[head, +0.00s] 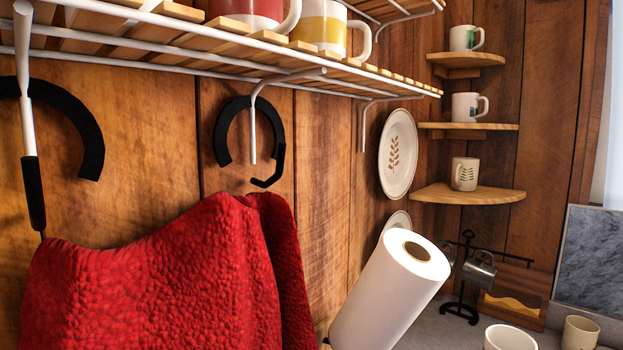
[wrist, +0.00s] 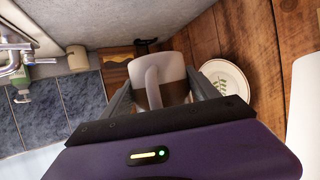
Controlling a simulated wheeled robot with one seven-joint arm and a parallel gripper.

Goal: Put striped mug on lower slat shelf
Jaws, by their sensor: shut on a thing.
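In the wrist view my gripper (wrist: 161,90) is shut on a pale mug (wrist: 172,72), with a finger on each side and the handle facing the camera. A brownish area shows behind the handle; I cannot make out clear stripes. The lower slat shelf (head: 130,47) has wooden slats on a white wire frame, along the wall at upper left in the head view. A red-and-white mug (head: 250,10) and a yellow-banded mug (head: 322,28) stand on it. Part of an upper slat shelf (head: 398,10) shows above.
A red towel (head: 165,285) hangs below the shelf near black hooks. A paper towel roll (head: 390,295) leans over the counter. Corner shelves (head: 468,194) hold mugs. A plate (head: 397,153) is on the wall.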

